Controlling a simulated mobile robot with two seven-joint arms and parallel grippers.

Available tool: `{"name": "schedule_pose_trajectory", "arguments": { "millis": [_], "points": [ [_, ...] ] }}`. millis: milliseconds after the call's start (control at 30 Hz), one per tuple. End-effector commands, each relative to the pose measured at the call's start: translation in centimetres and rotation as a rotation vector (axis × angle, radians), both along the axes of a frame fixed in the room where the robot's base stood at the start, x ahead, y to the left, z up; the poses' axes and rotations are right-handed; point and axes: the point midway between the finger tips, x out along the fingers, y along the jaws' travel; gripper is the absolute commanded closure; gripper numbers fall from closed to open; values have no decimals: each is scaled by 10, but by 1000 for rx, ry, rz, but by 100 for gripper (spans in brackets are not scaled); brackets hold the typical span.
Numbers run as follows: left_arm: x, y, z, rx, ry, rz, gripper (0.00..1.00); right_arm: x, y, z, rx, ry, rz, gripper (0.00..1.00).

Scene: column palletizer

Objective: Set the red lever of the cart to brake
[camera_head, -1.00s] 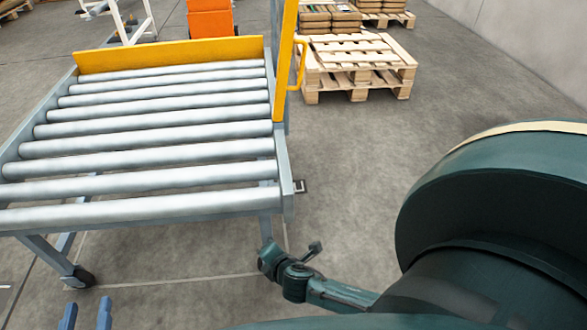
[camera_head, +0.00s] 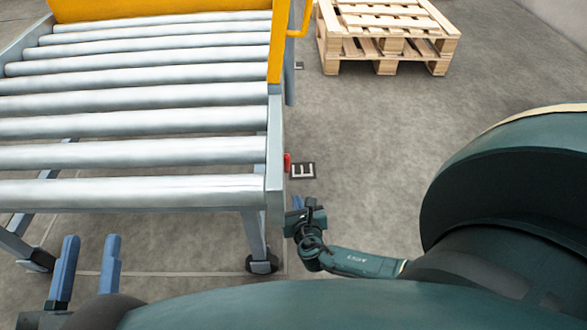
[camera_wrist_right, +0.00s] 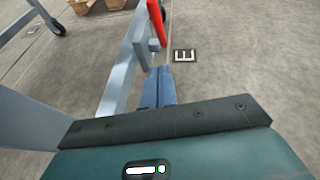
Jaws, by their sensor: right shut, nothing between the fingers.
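The cart (camera_head: 274,180) has grey rollers and a grey frame, and fills the left of the head view. Its red lever (camera_head: 287,162) sits on the outer right side near the front corner. The lever also shows at the top of the right wrist view (camera_wrist_right: 157,20), long and slanted, above a grey bracket. My right gripper (camera_head: 297,203) is just below and in front of the lever, apart from it. Its blue fingers (camera_wrist_right: 158,76) are shut and empty, pointing toward the lever bracket. My left gripper (camera_head: 90,238) is at the lower left, fingers apart and empty.
A black-and-white floor marker (camera_head: 303,171) lies right of the lever. A yellow panel and post (camera_head: 279,50) stand at the cart's far end. Wooden pallets (camera_head: 385,35) are stacked behind.

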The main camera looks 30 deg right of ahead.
Motion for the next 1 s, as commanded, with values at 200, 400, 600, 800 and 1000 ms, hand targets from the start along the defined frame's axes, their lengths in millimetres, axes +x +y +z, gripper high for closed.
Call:
{"name": "schedule_pose_trajectory", "arguments": {
  "millis": [200,400,600,800,1000],
  "points": [
    [-1,0,1,-3,-4,-2,64,0,0,-1,-16,1,6,100],
    [-1,0,0,-2,-7,-1,64,1,-1,-2,-14,0,5,100],
    [5,1,9,6,-96,-2,64,18,-7,-11,-13,-1,4,100],
    [10,4,33,27,-307,-5,64,54,-23,-28,-14,-2,3,100],
    [6,7,61,49,-544,-9,64,89,-38,-42,-14,-2,3,100]
  ]
}}
